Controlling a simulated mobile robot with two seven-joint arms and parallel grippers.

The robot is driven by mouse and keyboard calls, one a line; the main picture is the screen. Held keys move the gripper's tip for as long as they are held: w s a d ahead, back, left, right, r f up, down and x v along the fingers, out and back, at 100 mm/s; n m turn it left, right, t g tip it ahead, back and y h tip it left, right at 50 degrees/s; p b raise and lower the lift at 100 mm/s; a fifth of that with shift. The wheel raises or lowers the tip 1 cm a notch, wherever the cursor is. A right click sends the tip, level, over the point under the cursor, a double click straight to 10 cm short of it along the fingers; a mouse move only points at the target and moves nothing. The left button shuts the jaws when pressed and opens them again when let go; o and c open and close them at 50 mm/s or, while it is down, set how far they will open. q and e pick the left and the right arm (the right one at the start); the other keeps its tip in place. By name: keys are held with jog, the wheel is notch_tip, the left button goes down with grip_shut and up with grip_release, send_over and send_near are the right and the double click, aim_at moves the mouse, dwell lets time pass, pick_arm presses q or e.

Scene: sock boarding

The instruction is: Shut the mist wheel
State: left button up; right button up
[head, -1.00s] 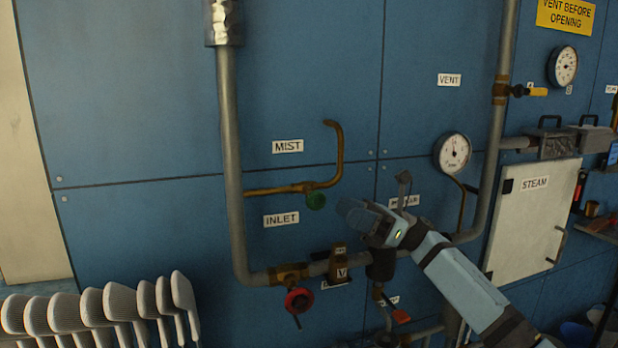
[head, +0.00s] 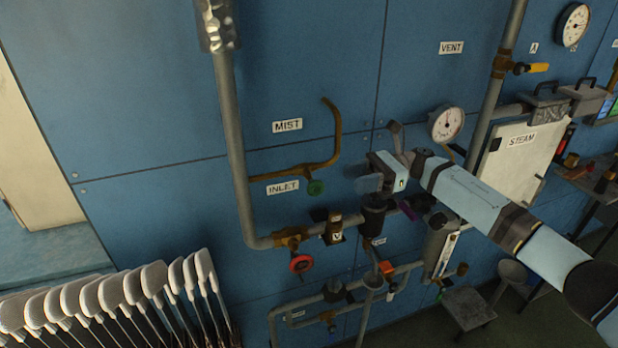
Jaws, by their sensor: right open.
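The mist wheel is a small green handwheel (head: 315,187) on a thin brass branch pipe (head: 275,172), below the MIST label (head: 287,126) and right of the INLET label (head: 283,187). My right gripper (head: 366,178) comes in from the right, a short way to the right of the green wheel and apart from it. Its jaws are open, with nothing seen between them. My left gripper is not in view.
A red handwheel (head: 300,264) sits lower on the inlet pipe. A grey vertical pipe (head: 236,150) stands left of the green wheel. A dark fitting (head: 373,218) is just below my right gripper. White sock boards (head: 130,288) fill the lower left.

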aim_at(309, 188)
jog(key=p+x, duration=0.3)
jog(key=x, duration=0.7)
jog(key=shift+r, duration=0.1)
jog(key=shift+s+a+p, duration=0.15)
jog(key=shift+a+p, duration=0.2)
jog(key=shift+a, duration=0.25)
grip_shut()
